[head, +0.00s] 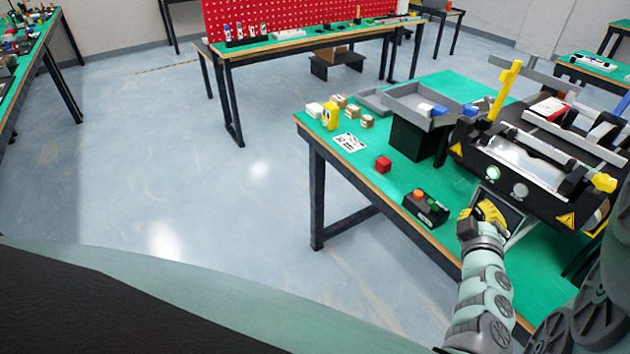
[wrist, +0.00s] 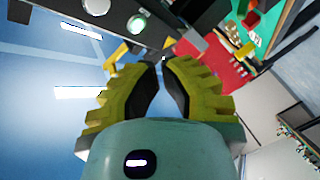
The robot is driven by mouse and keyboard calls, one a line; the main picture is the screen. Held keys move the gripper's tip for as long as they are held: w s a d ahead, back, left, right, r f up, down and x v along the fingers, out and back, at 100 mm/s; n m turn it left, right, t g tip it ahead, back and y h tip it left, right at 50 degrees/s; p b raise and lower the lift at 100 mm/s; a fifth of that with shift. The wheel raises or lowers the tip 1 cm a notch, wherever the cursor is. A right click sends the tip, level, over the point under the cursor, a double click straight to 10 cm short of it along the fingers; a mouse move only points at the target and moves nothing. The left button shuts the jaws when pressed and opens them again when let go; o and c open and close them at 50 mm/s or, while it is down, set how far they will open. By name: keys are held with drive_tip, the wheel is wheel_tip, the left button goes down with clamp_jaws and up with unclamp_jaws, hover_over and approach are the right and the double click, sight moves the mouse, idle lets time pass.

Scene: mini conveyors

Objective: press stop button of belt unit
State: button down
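The belt unit (head: 545,170) is a black conveyor with yellow warning triangles, at the right of the green table. Its front panel carries a green-lit round button (head: 492,173) and a pale round button (head: 519,190). In the wrist view, the green-lit button (wrist: 137,24) and the pale button (wrist: 97,6) show on the dark panel at the top. A small black control box (head: 426,208) with an orange-red and a green button lies on the table, left of my gripper. My gripper (head: 486,211) is in front of and below the panel, apart from the buttons. Its yellow fingers (wrist: 163,62) nearly meet at the tips, with nothing between them.
A red cube (head: 383,164), small boxes (head: 367,121), a yellow item (head: 330,116) and a grey tray (head: 405,105) stand on the table. A grey-framed dark panel (head: 505,212) is right behind my gripper. The floor left of the table is clear.

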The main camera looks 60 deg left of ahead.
drive_tip(key=shift+w, duration=0.1)
drive_tip(key=b, duration=0.2)
approach(504, 184)
drive_tip(key=shift+s+a+x, duration=0.1)
drive_tip(key=shift+a+x, duration=0.05)
drive_tip(key=shift+x, duration=1.1)
drive_tip(key=shift+s+a+x, duration=0.1)
drive_tip(key=shift+a+x, duration=0.05)
drive_tip(key=shift+x, duration=1.05)
drive_tip(key=shift+w+f, duration=0.1)
drive_tip(key=shift+w, duration=0.65)
drive_tip(key=shift+s, duration=0.1)
idle(0.3)
drive_tip(key=shift+s+p, duration=0.45)
drive_tip(key=shift+s, duration=0.2)
drive_tip(key=shift+s+a, duration=0.1)
